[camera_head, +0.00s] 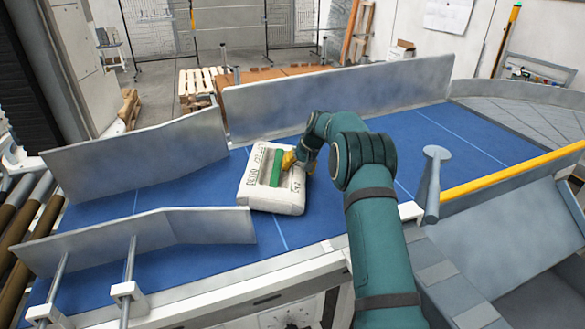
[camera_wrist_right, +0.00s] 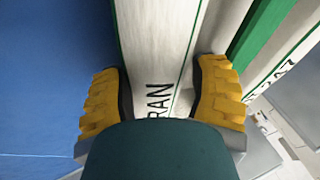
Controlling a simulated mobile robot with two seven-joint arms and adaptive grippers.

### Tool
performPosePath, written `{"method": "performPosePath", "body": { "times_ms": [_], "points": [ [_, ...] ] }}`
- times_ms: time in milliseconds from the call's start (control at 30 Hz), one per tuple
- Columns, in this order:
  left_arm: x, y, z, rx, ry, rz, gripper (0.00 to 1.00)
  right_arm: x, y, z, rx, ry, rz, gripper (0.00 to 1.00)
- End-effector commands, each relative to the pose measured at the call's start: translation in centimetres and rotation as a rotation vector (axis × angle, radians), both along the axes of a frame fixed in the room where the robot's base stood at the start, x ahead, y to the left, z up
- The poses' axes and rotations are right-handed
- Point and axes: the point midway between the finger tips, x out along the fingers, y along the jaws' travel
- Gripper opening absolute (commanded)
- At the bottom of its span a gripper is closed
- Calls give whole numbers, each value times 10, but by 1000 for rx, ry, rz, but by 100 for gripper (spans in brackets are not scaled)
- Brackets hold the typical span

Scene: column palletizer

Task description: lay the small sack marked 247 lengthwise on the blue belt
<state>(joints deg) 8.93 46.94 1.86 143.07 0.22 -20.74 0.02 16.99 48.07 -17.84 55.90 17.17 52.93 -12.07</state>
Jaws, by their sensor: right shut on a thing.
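A small white sack (camera_head: 288,201) with a green patch and dark printing is over the middle of the blue belt (camera_head: 345,165). Its number is too small to read for sure. Its broad printed face shows upward; I cannot tell whether its underside touches the belt. My right gripper (camera_head: 291,161) is shut on the sack's far right edge. In the right wrist view, the yellow fingers (camera_wrist_right: 160,95) stand on either side of the sack (camera_wrist_right: 157,50), with the letters RAN between them. The blue belt (camera_wrist_right: 50,60) shows at left there. My left gripper is out of view.
Grey guide plates (camera_head: 140,155) flank the belt at left, and a long grey wall (camera_head: 340,95) runs behind it. A yellow rail (camera_head: 510,172) and a grey post (camera_head: 432,185) stand at right. Rollers (camera_head: 30,215) lie at far left. The belt right of my forearm is clear.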

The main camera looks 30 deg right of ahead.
Motion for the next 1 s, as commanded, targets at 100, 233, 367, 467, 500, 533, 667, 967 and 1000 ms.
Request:
{"method": "performPosePath", "body": {
  "times_ms": [100,233,367,467,500,533,667,967,1000],
  "points": [
    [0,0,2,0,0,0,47,-5,-13,-4,-7,9,-8,20],
    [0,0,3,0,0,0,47,-7,-20,-3,-7,9,-7,19],
    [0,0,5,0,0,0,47,-9,-26,-3,-7,9,-7,19],
    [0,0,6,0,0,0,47,-11,-31,-2,-5,9,-7,18],
    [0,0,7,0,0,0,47,-11,-33,-2,-6,8,-8,18],
    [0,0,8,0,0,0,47,-11,-35,-2,-6,8,-8,18],
    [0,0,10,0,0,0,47,-13,-42,-1,-6,8,-8,17],
    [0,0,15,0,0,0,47,-17,-57,0,-6,10,-8,17],
    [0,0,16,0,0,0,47,-18,-59,0,-7,9,-8,17]
  ]
}}
